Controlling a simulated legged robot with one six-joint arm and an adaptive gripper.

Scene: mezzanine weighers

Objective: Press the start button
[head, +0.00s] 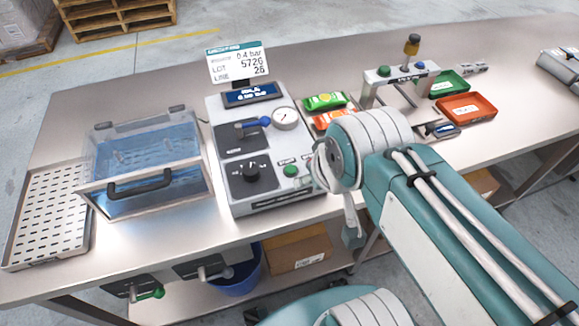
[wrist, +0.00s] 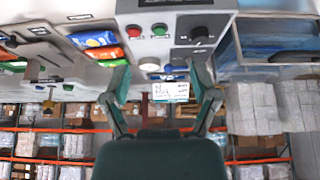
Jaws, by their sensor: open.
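The green button (head: 290,170) sits at the front right of the grey control box (head: 237,207), under a small blurred label that seems to read START. In the wrist view, which looks inverted, the green button (wrist: 160,30) is beside a red button (wrist: 134,31) and a black knob (wrist: 200,33). My gripper (wrist: 159,66) is open and empty, its two fingers spread. The green button appears beyond the fingertips, between their lines and apart from them. In the head view my arm hides most of the gripper and the red button.
The box also carries a blue lever (head: 255,123), a gauge (head: 285,118) and a display (head: 251,94). A clear-lidded blue tank (head: 150,160) stands left. Right are green (head: 325,101) and orange packets, a press fixture (head: 372,88) with other buttons, and an orange tray (head: 467,107).

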